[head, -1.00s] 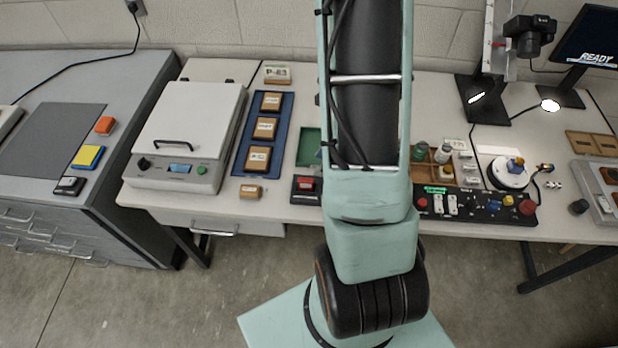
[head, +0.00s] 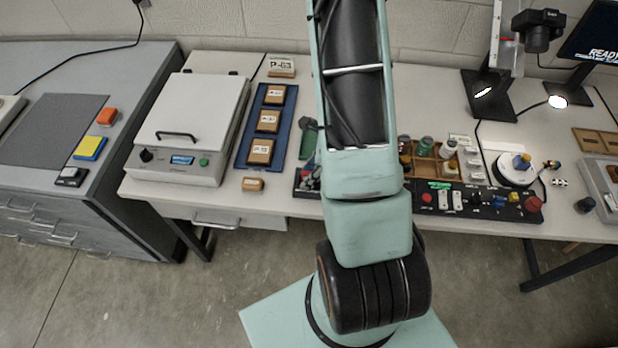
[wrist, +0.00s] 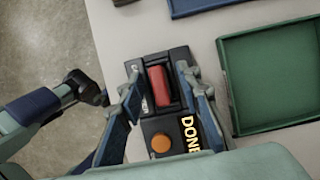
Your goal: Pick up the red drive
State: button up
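The red drive (wrist: 160,88) sits upright in the slot of a black dock (wrist: 152,118), seen in the wrist view. The dock has a round orange button and a lit display reading "DONE". My gripper (wrist: 158,70) is open, with one finger on each side of the red drive. The right finger looks close to the drive; I cannot tell whether it touches. In the head view my gripper (head: 312,168) is over the dock near the table's front edge, and my arm and fingers hide most of both.
A green tray (wrist: 228,85) lies empty to the right of the dock. A blue tray (head: 243,158) holds wooden blocks, and a white lidded machine (head: 190,118) stands left of it. A black control panel (head: 480,205) lies right of my arm.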

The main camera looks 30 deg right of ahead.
grip_shut()
jog(key=shift+r, duration=0.15)
